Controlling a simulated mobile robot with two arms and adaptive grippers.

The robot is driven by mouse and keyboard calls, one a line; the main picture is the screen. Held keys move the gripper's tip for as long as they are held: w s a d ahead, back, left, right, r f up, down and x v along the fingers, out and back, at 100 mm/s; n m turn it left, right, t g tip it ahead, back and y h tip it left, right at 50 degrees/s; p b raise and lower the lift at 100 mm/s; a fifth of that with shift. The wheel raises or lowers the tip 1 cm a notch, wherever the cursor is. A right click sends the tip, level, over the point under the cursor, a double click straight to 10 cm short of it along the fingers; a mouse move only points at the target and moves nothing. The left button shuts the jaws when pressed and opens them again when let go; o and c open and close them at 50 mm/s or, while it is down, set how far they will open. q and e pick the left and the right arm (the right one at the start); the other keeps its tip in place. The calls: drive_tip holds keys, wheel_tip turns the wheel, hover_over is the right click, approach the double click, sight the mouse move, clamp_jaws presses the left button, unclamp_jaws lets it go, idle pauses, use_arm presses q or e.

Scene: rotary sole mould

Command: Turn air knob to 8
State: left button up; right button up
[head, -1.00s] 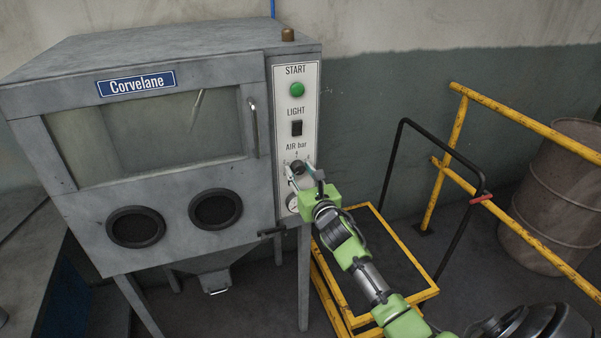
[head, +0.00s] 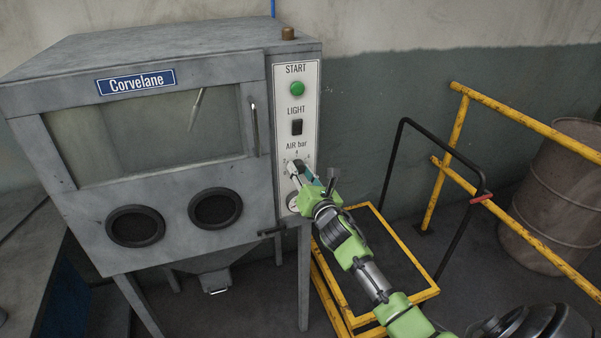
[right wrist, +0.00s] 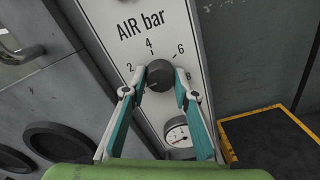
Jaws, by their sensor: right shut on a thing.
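The black round air knob (right wrist: 160,74) sits on the white control panel under the words AIR bar, with a scale marked 2, 4, 6 and 8 around it. My right gripper (right wrist: 156,88) is shut on the knob, with one finger on either side. A small light mark shows near the knob's lower left edge, but I cannot tell its setting for sure. In the head view my right gripper (head: 302,170) is at the panel and hides most of the knob. My left gripper is in neither view.
A round pressure gauge (right wrist: 178,134) sits below the knob. The green START button (head: 297,89) and black LIGHT switch (head: 297,127) are above it. The cabinet door handle (head: 253,127) is to the left. A yellow-edged platform (head: 408,232) and yellow railing (head: 520,122) stand to the right.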

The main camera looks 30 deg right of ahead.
drive_tip(key=m, duration=0.5)
drive_tip(key=shift+m, duration=0.3)
drive_tip(key=m, duration=0.5)
drive_tip(key=shift+a, duration=0.1)
drive_tip(key=m, duration=0.6)
drive_tip(key=shift+r, duration=0.1)
drive_tip(key=m, duration=0.5)
drive_tip(key=shift+p, duration=0.3)
drive_tip(key=m, duration=0.5)
drive_tip(key=shift+m+p, duration=0.35)
drive_tip(key=shift+m, duration=0.05)
drive_tip(key=m, duration=1)
drive_tip(key=shift+m+p, duration=0.4)
drive_tip(key=m, duration=0.4)
drive_tip(key=shift+d+m, duration=0.2)
drive_tip(key=shift+m, duration=0.2)
